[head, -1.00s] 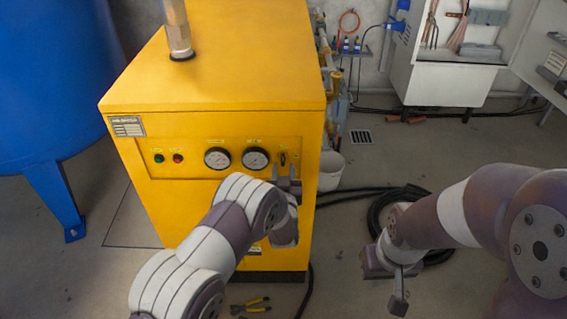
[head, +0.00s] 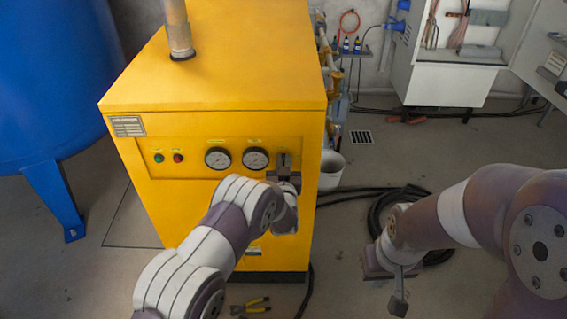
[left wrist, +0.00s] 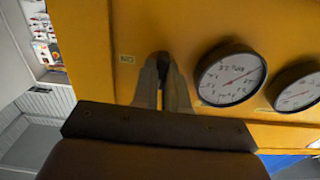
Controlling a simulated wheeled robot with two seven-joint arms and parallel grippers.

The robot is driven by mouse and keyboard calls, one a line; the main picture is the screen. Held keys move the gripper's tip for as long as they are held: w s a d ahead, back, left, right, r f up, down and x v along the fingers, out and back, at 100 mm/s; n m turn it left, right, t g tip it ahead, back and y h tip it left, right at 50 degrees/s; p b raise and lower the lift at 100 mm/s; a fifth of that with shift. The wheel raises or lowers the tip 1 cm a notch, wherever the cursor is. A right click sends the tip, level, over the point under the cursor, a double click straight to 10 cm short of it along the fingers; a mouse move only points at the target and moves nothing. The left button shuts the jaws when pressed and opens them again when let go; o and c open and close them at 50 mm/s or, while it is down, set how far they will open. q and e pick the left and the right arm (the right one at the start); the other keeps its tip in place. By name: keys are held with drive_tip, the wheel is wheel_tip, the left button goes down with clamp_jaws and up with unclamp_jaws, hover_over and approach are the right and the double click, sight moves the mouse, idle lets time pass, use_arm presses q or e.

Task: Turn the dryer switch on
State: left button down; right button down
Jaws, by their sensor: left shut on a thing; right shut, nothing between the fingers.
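The yellow dryer cabinet (head: 215,85) stands in the middle of the head view, with lamps and gauges on its front panel. My left gripper (head: 284,162) is at the right end of this panel, right of the gauges, and covers the switch in the head view. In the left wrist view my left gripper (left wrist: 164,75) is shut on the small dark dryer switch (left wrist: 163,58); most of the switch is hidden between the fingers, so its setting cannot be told. My right gripper (head: 398,296) is shut and empty, low at the right, away from the dryer.
Two round gauges, one (head: 256,159) near my left gripper, and a green lamp (head: 158,158) and red lamp (head: 178,158) sit on the panel. A blue tank (head: 50,80) stands left. A white bucket (head: 331,170) and a coiled black hose (head: 385,205) lie right. Pliers (head: 250,306) lie on the floor.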

use_arm(q)
drive_tip(key=shift+f, duration=0.1)
drive_tip(key=m+b, duration=0.1)
drive_tip(key=m, duration=0.7)
drive_tip(key=m+b, duration=0.2)
drive_tip(key=m, duration=0.7)
drive_tip(key=shift+d+f, duration=0.2)
drive_tip(key=shift+m, duration=0.4)
drive_tip(key=c, duration=1.2)
unclamp_jaws()
drive_tip(key=shift+o, duration=0.2)
